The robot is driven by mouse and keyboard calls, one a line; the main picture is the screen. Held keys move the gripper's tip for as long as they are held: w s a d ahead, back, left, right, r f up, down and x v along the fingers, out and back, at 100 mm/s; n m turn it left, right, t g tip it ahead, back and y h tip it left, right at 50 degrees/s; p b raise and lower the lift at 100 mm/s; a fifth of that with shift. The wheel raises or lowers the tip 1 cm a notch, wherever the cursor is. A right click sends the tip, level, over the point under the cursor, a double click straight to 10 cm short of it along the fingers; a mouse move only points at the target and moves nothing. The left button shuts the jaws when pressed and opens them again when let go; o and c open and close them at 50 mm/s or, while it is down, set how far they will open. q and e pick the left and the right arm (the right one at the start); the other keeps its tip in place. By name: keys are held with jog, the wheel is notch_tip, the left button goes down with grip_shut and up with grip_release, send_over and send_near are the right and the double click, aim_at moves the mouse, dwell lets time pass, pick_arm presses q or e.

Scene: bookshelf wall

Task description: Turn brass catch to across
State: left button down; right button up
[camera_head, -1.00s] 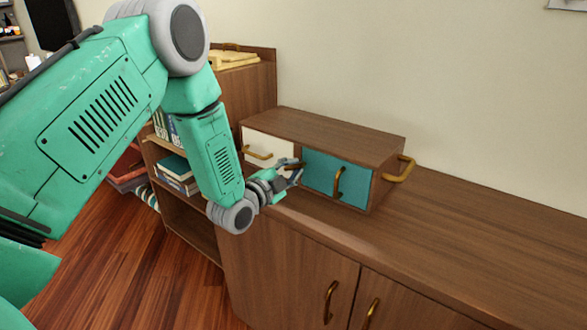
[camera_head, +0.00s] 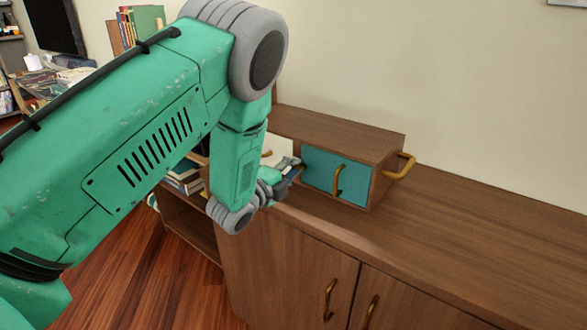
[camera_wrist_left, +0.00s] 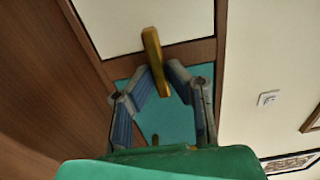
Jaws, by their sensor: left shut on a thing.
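The brass catch (camera_wrist_left: 153,60) shows in the left wrist view as a bar at the wooden divider between the white door (camera_wrist_left: 130,20) and the teal door (camera_wrist_left: 172,122). It appears to reach over the divider from the white side to the teal side. My left gripper (camera_wrist_left: 161,72) is shut on the catch, with one finger on either side. In the head view my left gripper (camera_head: 297,167) is at the left edge of the teal door (camera_head: 322,171). The arm and gripper hide most of the white door and the catch there. My right gripper is not in view.
The teal door has an upright brass handle (camera_head: 338,180). The cabinet top (camera_head: 470,235) is clear to the right.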

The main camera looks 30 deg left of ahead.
pick_arm(q)
jog(key=shift+s+d+f, duration=0.15)
jog(key=shift+f, duration=0.2)
jog(key=c, duration=1.6)
grip_release()
jog(key=shift+r, duration=0.1)
jog(key=shift+r, duration=0.1)
jog(key=s, duration=0.7)
jog(key=s+a, duration=0.1)
jog(key=s, duration=0.3)
jog(key=shift+s, duration=0.35)
